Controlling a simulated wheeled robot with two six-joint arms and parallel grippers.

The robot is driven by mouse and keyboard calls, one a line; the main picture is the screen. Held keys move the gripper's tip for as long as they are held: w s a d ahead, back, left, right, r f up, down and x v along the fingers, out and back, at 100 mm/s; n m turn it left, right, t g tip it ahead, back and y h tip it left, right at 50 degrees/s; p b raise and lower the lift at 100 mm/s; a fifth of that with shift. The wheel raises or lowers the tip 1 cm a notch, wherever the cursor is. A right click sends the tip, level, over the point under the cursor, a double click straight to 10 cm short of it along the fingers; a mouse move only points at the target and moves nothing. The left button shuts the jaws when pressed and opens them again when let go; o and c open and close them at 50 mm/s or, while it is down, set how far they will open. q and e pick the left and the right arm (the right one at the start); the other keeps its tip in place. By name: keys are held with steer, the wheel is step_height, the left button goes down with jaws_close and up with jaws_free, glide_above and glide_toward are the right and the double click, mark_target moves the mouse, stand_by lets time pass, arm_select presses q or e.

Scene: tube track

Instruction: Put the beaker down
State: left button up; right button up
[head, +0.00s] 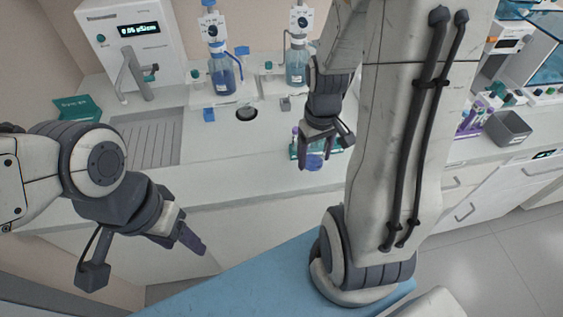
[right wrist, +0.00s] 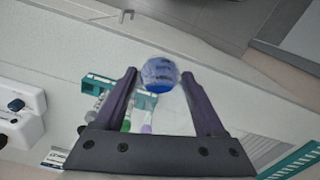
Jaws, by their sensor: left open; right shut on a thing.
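The beaker (head: 314,161) is small and clear with blue liquid, near the front edge of the white counter (head: 250,160). My right gripper (head: 327,153) is shut on it. In the right wrist view the beaker (right wrist: 159,72) sits between the two fingertips (right wrist: 158,78). Its base is hidden from the head view, so I cannot tell whether it touches the counter. My left gripper (head: 188,236) is open and empty, in front of the counter at the lower left.
A teal tube rack (right wrist: 98,86) with tubes is close to the beaker. Blue bottles (head: 224,75) under dispensers stand at the back. A ribbed drainboard (head: 148,138) lies left. A grey bin (head: 508,128) stands right. Counter between drainboard and rack is mostly clear.

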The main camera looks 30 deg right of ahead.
steer(key=shift+s+d, duration=0.3)
steer(key=shift+s, duration=0.35)
steer(key=p, duration=0.2)
glide_above(279, 174)
step_height(279, 174, down, 6)
steer(key=shift+f, duration=0.25)
step_height(279, 174, down, 4)
steer(key=shift+r+p, duration=0.1)
steer(key=shift+p, duration=0.3)
steer(key=shift+f, duration=0.2)
steer(key=shift+f, duration=0.15)
steer(key=o, duration=1.3)
